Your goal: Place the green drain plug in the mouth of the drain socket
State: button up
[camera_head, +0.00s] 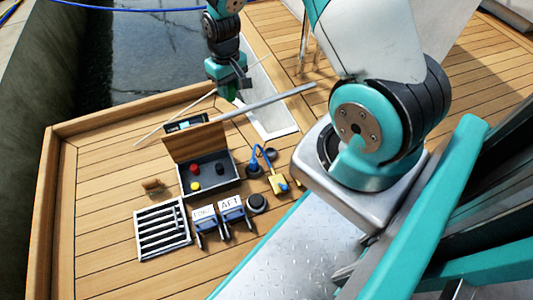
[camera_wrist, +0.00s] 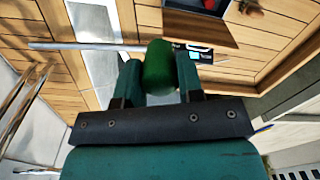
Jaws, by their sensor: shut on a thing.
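My gripper (camera_head: 228,82) is shut on the green drain plug (camera_head: 228,93), held up near the top of the head view, by the white-edged recess in the deck. In the wrist view the plug (camera_wrist: 160,67) is a dark green rounded cylinder between the two fingers of my gripper (camera_wrist: 158,75).
An open box (camera_head: 222,186) with a raised wooden lid holds red, yellow and black pieces. A long grey bar (camera_head: 270,100) lies near my gripper.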

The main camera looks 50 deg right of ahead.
jog(key=s+d+f+m+b, duration=0.1)
jog(key=s+d+f+b, duration=0.1)
jog(key=d+f, duration=0.55)
jog(key=s+d+f+m+b, duration=0.15)
jog(key=d+f, duration=0.35)
jog(key=f, duration=0.6)
jog(key=b, duration=0.8)
send_over(270, 154)
notch_tip(270, 154, down, 15)
jog(key=shift+f+b, duration=1.45)
jog(key=shift+f, duration=1.1)
jog(key=shift+f, duration=0.15)
jog(key=o, duration=0.9)
